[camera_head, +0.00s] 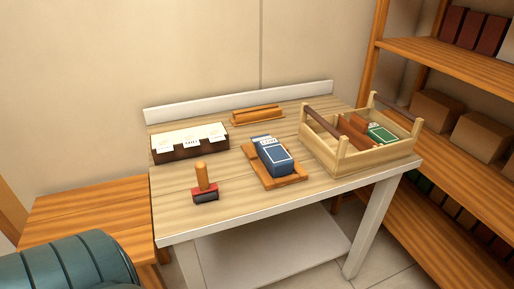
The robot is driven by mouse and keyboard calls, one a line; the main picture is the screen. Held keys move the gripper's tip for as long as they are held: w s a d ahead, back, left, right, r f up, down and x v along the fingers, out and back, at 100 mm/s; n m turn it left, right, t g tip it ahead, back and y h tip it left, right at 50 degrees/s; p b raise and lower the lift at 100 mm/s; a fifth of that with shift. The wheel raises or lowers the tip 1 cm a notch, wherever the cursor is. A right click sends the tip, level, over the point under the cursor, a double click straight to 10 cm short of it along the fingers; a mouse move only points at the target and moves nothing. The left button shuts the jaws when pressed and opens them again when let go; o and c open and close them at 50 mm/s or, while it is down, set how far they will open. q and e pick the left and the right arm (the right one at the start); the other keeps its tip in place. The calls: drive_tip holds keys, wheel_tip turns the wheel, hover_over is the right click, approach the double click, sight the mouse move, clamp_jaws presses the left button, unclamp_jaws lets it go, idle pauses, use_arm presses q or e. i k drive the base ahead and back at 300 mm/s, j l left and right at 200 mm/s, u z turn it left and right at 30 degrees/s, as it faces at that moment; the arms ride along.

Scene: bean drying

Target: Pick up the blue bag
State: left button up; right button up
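The blue bag (276,160) has a pale label and a white-edged front. It lies tilted on a small wooden board (292,180) near the middle of the light wooden table (240,201). Its upper end points back and to the left.
A wooden crate (384,159) holding brown and green packs stands right of the bag. A dark box with white cards (190,142) is at left, a stamp (203,185) in front. A wooden block (257,114) lies behind. Shelves (455,58) flank the table's right.

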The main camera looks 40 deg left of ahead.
sight(277, 162)
drive_tip(key=u, duration=1.2)
drive_tip(key=j+z, duration=0.25)
drive_tip(key=k+l, duration=0.05)
